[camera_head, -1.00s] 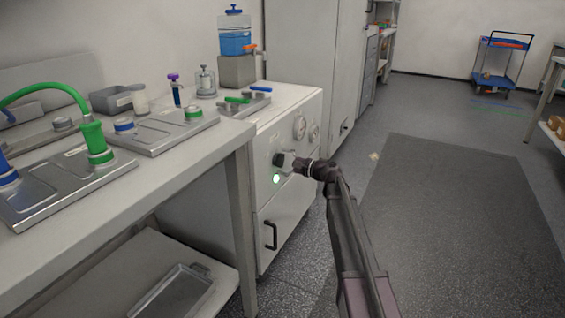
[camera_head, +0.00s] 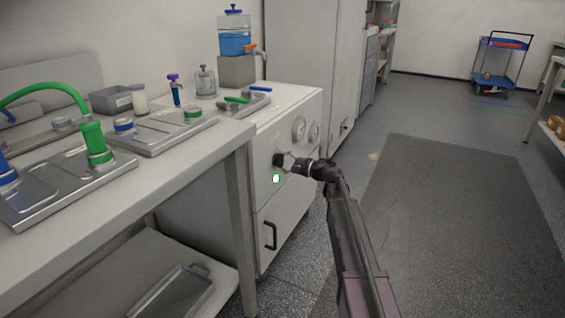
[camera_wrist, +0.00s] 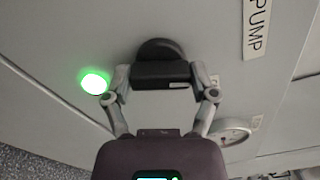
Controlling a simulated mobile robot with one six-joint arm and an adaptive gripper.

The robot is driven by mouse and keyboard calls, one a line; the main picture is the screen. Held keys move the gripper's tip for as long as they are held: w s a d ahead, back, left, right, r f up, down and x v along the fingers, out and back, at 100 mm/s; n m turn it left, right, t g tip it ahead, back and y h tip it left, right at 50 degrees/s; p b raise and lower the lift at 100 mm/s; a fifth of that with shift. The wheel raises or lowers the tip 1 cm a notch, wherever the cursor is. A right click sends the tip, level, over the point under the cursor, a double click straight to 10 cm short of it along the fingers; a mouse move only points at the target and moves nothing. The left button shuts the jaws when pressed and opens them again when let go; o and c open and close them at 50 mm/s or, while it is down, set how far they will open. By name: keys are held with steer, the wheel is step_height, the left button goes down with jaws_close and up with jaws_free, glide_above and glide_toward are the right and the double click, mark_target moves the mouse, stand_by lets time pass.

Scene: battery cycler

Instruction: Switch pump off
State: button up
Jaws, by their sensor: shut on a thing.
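The black pump knob (camera_head: 279,160) sits on the front panel of the white cabinet (camera_head: 287,208). It also shows in the wrist view (camera_wrist: 160,66), near a label reading PUMP (camera_wrist: 257,28). My gripper (camera_head: 286,161) is at the knob, its fingers on either side of the knob's bar in the wrist view (camera_wrist: 160,78), shut on it. A green lamp (camera_head: 276,178) below the knob is lit; it also glows in the wrist view (camera_wrist: 94,82).
Two round gauges (camera_head: 299,128) are on the panel, right of the knob. A cabinet door handle (camera_head: 270,235) is below. The steel workbench (camera_head: 190,165) stands to the left. The floor with a dark mat (camera_head: 440,220) is open to the right.

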steer(key=n, duration=0.9)
steer(key=shift+w+n, duration=0.1)
steer(key=shift+n, duration=0.3)
steer(key=o, duration=1)
steer(key=shift+d, duration=0.1)
steer(key=v, duration=1.2)
steer(key=shift+f, duration=0.1)
